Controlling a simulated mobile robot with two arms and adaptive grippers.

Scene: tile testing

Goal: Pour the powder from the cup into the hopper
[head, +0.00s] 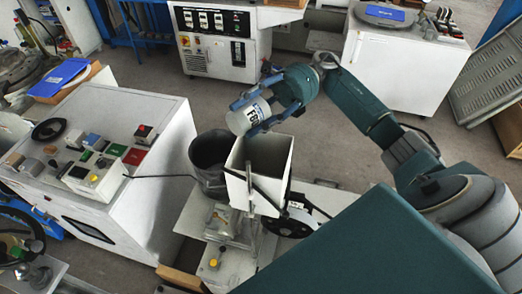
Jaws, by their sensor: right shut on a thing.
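The cup (243,119), a light grey cylinder with dark lettering, is in my right gripper (256,105). The blue fingers are shut around it. The cup is tilted, its lower end toward the lower left, above the back rim of the hopper. The hopper (238,190) is a white square box, open at the top, with a dark inside. It stands on a machine at the middle of the view. I cannot see the cup's mouth clearly, and no powder shows. My left gripper is not in view.
A dark round bucket (211,150) stands just left of the hopper. A white cabinet (150,215) with buttons and a control box is at the left. Another control cabinet (215,45) stands behind. Grey floor (325,150) is open to the right of the hopper.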

